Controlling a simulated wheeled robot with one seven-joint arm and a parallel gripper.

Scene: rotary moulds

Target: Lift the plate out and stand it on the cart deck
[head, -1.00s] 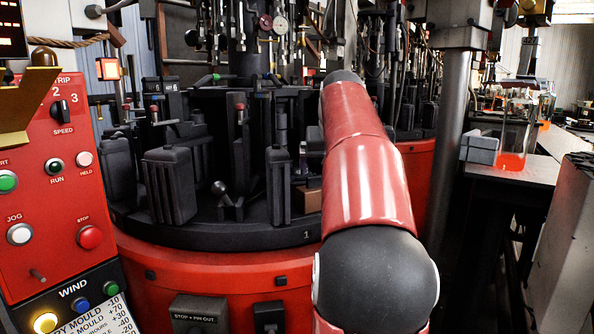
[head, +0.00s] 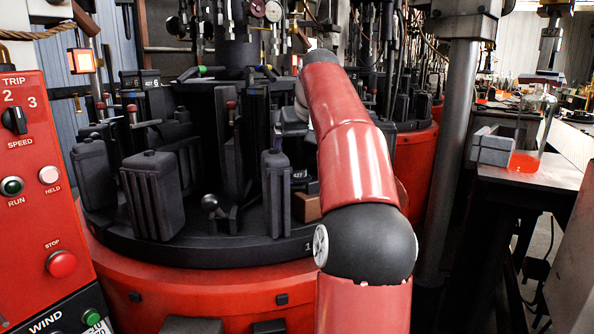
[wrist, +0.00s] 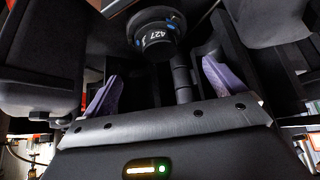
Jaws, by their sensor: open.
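In the wrist view a round dark plate (wrist: 157,36) marked 427, with small blue marks at its rim, shows at the top centre, beyond my fingers. My gripper (wrist: 160,72) is open, with its two purple fingers apart and nothing between them. The plate lies past the fingertips and a little left of the middle of the gap. In the head view my red arm reaches into the rotary machine, and my gripper is hidden behind the arm. A small label reading 427 (head: 299,173) shows beside the arm there. I cannot pick out the cart deck for certain.
Dark mould halves (head: 152,195) stand on the round black table (head: 195,252) of the red machine, crowding the arm's left. A red control panel (head: 38,190) stands at the left.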

